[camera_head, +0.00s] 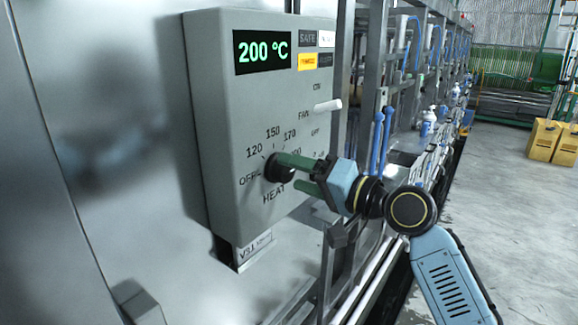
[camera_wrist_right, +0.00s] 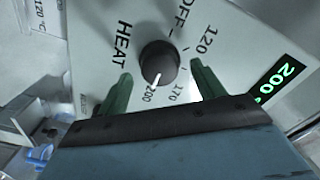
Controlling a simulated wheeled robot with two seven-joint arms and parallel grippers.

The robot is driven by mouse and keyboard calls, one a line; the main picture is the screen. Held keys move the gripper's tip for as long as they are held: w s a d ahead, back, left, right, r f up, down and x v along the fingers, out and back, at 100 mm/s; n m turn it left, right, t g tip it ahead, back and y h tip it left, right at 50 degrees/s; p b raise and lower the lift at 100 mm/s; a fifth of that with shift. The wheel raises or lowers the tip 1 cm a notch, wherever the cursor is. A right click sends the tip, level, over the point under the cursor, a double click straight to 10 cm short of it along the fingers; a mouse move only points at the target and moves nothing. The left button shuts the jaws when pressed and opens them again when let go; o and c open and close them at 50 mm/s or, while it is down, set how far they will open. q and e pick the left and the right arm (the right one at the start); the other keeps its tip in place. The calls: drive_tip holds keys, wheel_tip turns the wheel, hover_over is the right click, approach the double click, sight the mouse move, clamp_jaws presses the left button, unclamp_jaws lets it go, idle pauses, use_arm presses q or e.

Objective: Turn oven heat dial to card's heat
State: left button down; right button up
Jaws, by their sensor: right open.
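The black heat dial (camera_head: 280,168) is on the lower front of the grey control box (camera_head: 225,130). In the right wrist view the dial (camera_wrist_right: 159,62) has its white pointer line toward the 200 mark. The green display (camera_head: 262,50) reads 200 °C. My right gripper (camera_head: 292,172) is open, its green fingers on either side of the dial; the wrist view shows gaps between the fingers (camera_wrist_right: 160,74) and the knob. A pale label with "120 °C" (camera_wrist_right: 48,15) shows at the upper left of the wrist view; I cannot tell whether it is the card. My left gripper is out of view.
A white fan lever (camera_head: 327,106) sticks out of the box above my right gripper. A metal frame (camera_head: 345,100) with blue-handled parts stands just right of the box. Yellow boxes (camera_head: 545,140) stand far off on open grey floor (camera_head: 490,180).

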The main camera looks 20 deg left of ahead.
drive_tip(key=shift+x, duration=1.35)
drive_tip(key=c, duration=1)
